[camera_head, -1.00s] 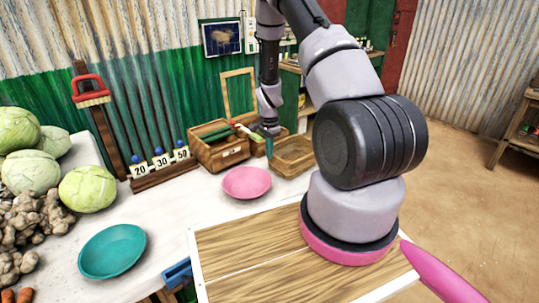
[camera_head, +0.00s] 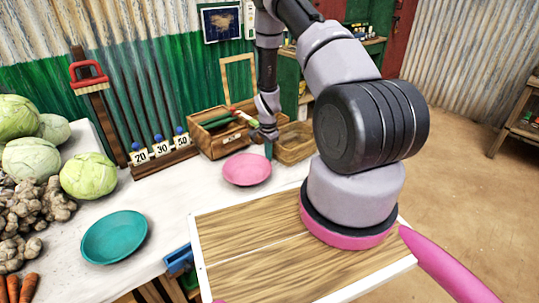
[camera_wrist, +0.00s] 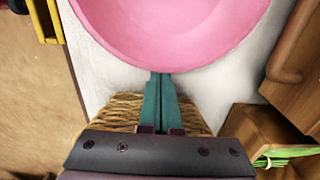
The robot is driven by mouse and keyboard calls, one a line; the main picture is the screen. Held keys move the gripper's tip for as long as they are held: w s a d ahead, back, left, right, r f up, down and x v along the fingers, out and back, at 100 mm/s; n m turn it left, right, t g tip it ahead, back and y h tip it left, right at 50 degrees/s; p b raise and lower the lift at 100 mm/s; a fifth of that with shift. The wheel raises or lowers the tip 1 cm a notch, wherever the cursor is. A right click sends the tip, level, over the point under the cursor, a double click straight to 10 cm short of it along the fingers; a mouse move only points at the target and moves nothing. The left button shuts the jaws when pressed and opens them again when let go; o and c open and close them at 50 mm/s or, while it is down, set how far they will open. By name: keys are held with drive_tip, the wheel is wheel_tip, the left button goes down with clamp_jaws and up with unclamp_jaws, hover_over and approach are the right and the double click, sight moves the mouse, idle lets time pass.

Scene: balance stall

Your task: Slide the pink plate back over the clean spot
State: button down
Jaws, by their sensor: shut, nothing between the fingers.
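The pink plate (camera_head: 247,169) lies on the white counter, in front of the wooden crates. It fills the top of the wrist view (camera_wrist: 170,25). My gripper (camera_head: 268,155) is at the plate's back right side, its teal fingers pointing down. In the wrist view the fingers (camera_wrist: 160,80) are shut together and empty, with their tips right at the plate's rim; I cannot tell whether they touch it. I cannot make out a clean spot on the bare counter around the plate.
A teal plate (camera_head: 114,237) lies at the front left. A wicker basket (camera_head: 294,143) is close behind my gripper, beside a wooden crate (camera_head: 215,143). A rack of numbered weights (camera_head: 163,153) stands to the left. The counter between the two plates is clear.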

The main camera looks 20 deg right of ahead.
drive_tip(key=s+a, duration=0.2)
drive_tip(key=a, duration=0.4)
drive_tip(key=s+a, duration=0.2)
drive_tip(key=a, duration=0.5)
drive_tip(key=s+a, duration=0.2)
drive_tip(key=a, duration=0.5)
drive_tip(key=shift+s+a, duration=0.2)
drive_tip(key=shift+a, duration=0.05)
